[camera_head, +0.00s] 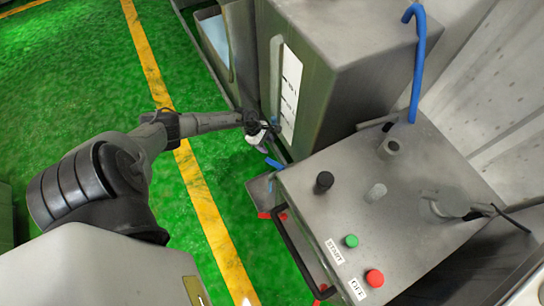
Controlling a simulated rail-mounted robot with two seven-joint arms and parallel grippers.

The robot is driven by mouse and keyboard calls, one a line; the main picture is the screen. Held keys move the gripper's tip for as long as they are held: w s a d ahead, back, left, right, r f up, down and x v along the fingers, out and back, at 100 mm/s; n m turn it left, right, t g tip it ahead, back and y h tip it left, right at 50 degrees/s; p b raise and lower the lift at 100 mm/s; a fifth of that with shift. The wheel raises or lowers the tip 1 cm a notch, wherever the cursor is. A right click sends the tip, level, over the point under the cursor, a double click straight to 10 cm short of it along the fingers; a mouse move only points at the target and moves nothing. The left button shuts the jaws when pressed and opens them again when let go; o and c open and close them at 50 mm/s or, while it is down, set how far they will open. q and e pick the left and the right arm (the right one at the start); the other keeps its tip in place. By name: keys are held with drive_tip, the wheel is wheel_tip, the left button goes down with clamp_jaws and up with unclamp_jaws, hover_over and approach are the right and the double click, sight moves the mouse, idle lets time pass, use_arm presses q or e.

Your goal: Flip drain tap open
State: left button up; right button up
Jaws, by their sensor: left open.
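My left arm reaches in from the left, and my left gripper (264,138) is open at the lower side of the grey metal tank (345,75), close beside its white level strip (290,92). A small blue part (274,163), which looks like the drain tap's handle, shows just below the gripper fingers. The tap's body is mostly hidden by the gripper, and I cannot tell whether the fingers touch it. My right gripper is not in view.
A grey control panel (340,200) with a green START button (351,241) and a red OFF button (374,278) stands at the right. A blue hooked pipe (416,65) rises behind it. Green floor with a yellow line (205,205) is clear at left.

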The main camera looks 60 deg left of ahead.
sight(271, 161)
use_arm(q)
drive_tip(key=shift+m+g+y, duration=0.3)
drive_tip(key=shift+m+g, duration=0.2)
drive_tip(key=shift+g, duration=0.2)
drive_tip(key=f+b, duration=0.2)
drive_tip(key=f, duration=0.2)
drive_tip(key=f+b, duration=0.2)
drive_tip(key=f, duration=0.2)
drive_tip(key=d+f+b, duration=0.1)
drive_tip(key=f+b, duration=0.1)
drive_tip(key=f, duration=0.2)
drive_tip(key=shift+w+b, duration=0.35)
drive_tip(key=shift+b, duration=0.05)
drive_tip(key=shift+b+x, duration=0.45)
drive_tip(key=shift+x, duration=0.45)
drive_tip(key=shift+d, duration=0.1)
drive_tip(key=shift+c, duration=0.4)
clamp_jaws()
